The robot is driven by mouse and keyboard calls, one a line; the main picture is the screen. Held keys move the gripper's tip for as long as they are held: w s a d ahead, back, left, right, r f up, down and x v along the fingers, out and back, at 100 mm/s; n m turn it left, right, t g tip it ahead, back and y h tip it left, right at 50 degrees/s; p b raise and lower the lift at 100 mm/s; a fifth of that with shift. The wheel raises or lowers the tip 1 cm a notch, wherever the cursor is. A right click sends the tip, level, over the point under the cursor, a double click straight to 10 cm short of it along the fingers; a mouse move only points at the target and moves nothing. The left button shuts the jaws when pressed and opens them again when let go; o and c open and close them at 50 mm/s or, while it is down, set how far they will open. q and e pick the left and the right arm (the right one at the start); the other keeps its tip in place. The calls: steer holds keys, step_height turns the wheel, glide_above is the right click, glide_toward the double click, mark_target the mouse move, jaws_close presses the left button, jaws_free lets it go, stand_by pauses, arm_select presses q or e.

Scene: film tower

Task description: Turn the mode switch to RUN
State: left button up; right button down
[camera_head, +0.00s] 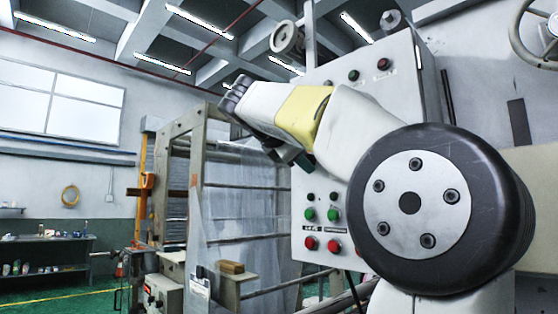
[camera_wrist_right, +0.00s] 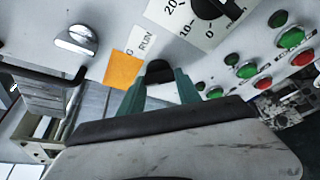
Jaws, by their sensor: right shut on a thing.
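The mode switch (camera_wrist_right: 158,70) shows in the right wrist view as a dark knob beside a white label reading RUN (camera_wrist_right: 145,42) and an orange label (camera_wrist_right: 122,70). My right gripper (camera_wrist_right: 160,85) has its teal fingers on either side of this knob and is shut on it. The fingers hide part of the knob, so I cannot tell which way it points. In the head view my right arm covers the switch, and only a dark bit of the gripper shows below the wrist, against the control panel (camera_head: 312,190). My left gripper is not in view.
Green buttons (camera_head: 334,215) and red buttons (camera_head: 334,246) sit low on the panel. A black dial (camera_wrist_right: 210,8) with a number scale and a silver knob (camera_wrist_right: 76,40) flank the switch. A frame with clear sheeting (camera_head: 245,200) stands left of the panel.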

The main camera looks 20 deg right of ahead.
steer(key=shift+f+m+t+h, duration=0.1)
steer(key=shift+m+t+h, duration=0.65)
steer(key=shift+m, duration=2)
steer(key=shift+f+m+t+h, duration=0.1)
steer(key=shift+m+t+h, duration=0.6)
steer(key=shift+m, duration=2)
steer(key=shift+f+m+t+h, duration=0.1)
steer(key=shift+m+t+h, duration=0.6)
steer(key=shift+m, duration=2.05)
steer(key=shift+m+g+h, duration=0.3)
steer(key=shift+g+h, duration=0.05)
steer(key=shift+h, duration=0.1)
steer(key=c, duration=0.8)
jaws_free()
steer(key=shift+c, duration=0.2)
steer(key=shift+r, duration=0.1)
